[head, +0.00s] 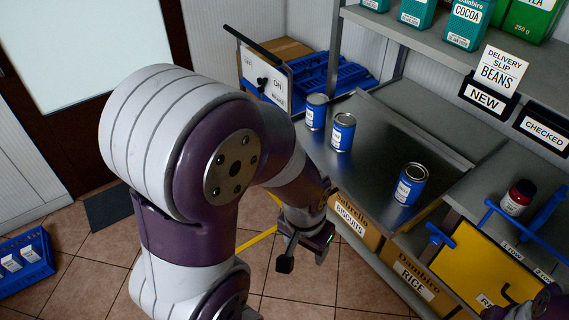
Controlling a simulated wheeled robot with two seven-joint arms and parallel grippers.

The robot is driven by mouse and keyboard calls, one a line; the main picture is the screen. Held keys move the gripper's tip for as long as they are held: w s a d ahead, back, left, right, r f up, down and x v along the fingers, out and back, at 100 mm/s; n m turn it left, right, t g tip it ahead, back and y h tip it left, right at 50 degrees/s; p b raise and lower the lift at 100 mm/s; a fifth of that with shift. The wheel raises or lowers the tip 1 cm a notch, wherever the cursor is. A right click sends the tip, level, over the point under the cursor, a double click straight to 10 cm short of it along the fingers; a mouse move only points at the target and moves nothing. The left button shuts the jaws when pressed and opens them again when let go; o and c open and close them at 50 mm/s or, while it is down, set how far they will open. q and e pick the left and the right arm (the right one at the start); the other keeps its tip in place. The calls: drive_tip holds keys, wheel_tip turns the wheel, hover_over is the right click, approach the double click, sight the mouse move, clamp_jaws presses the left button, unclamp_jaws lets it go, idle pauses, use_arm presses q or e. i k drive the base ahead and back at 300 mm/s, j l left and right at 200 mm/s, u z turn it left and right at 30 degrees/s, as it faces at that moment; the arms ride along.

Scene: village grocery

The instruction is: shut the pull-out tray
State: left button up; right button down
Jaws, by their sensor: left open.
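The pull-out tray (372,169) is a grey metal sheet at shelf height in the middle of the head view. Three blue cans stand upright on it: one at the far left (316,112), one beside it (342,132), and one nearer the right (411,184). The tray's front edge lies above the boxes on the shelf below. My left gripper (305,259) is open and empty, in front of and below the tray's front edge, apart from it. My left arm hides part of the tray's left front. Part of my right gripper (526,304) shows at the lower right; its fingers are unclear.
Biscuits (355,220) and rice (415,284) boxes sit below. A blue crate (345,76) stands behind. Tins (466,22) line the upper shelf. Tiled floor is free in front.

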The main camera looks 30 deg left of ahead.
sight(366, 175)
drive_tip(key=u, duration=0.9)
drive_tip(key=i+j+z, duration=0.15)
drive_tip(key=z, duration=0.3)
drive_tip(key=i+j+z, duration=0.1)
drive_tip(key=j+z, duration=0.25)
drive_tip(key=z, duration=0.15)
